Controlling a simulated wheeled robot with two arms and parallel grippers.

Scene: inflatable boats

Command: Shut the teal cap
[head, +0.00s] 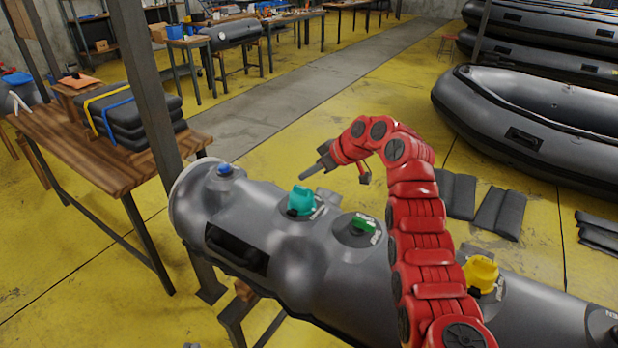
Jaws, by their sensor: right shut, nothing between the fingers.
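The teal cap (299,201) sits on top of a grey inflatable tube (290,255), in a round valve seat, left of the tube's middle. It stands up above the tube; I cannot tell from here how far it is seated. My right gripper (304,176) is on the red arm that reaches in from the lower right. Its dark fingers are shut and empty. They point down and left, and in the picture the tips are just above the teal cap, apart from it. My left gripper is not in view.
The same tube carries a blue cap (225,169), a green cap (363,223) and a yellow cap (481,273). A wooden table (75,150) and a grey post (146,85) stand left. Inflatable boats (540,125) lie right.

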